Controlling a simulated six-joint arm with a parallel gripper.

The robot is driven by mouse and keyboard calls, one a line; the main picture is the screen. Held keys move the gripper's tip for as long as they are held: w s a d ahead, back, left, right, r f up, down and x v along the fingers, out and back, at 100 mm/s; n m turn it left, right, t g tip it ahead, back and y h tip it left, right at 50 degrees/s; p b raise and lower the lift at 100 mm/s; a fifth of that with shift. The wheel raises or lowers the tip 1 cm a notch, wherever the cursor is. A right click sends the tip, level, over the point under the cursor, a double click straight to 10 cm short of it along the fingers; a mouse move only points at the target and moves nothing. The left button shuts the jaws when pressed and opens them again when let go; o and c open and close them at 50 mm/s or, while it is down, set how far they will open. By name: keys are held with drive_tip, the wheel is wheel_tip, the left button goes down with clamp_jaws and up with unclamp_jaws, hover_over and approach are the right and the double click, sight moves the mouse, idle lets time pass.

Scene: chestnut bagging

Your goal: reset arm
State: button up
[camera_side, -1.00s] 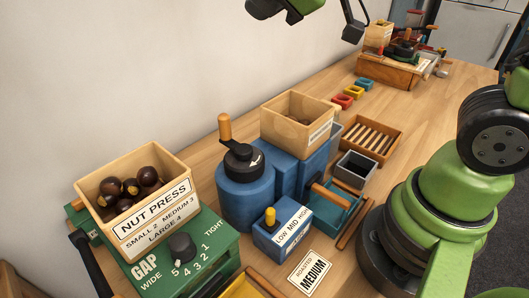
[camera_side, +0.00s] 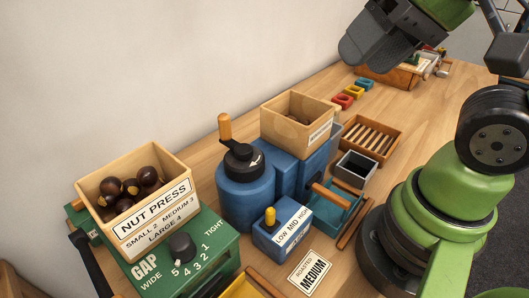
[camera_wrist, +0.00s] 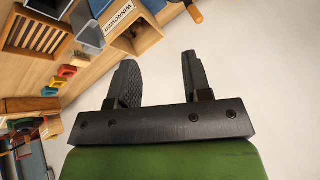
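My gripper (camera_side: 368,46) is raised above the back part of the bench in the side view, tilted toward the wall. In the wrist view its two black fingers (camera_wrist: 158,65) stand apart with only pale wall between them, so it is open and empty. It touches nothing. The green arm is folded back on the right of the side view.
A nut press box (camera_side: 163,228) with chestnuts sits at front left. Air around the gripper is clear.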

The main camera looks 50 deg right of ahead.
wheel_tip(320, 180, down, 3)
drive_tip(key=w+a+m+g+h, duration=0.1)
drive_tip(key=a+m+g+h, duration=0.1)
drive_tip(key=g, duration=0.2)
drive_tip(key=m+t+h, duration=0.3)
drive_tip(key=m+h, duration=0.2)
drive_tip(key=h, duration=0.5)
hover_over(269, 228)
drive_tip(key=f, duration=1.1)
drive_tip(key=shift+d+f, duration=0.35)
drive_tip(key=shift+a+f, duration=0.2)
drive_tip(key=shift+f, duration=0.75)
drive_tip(key=shift+a+f, duration=0.15)
drive_tip(key=shift+f, duration=0.75)
clamp_jaws()
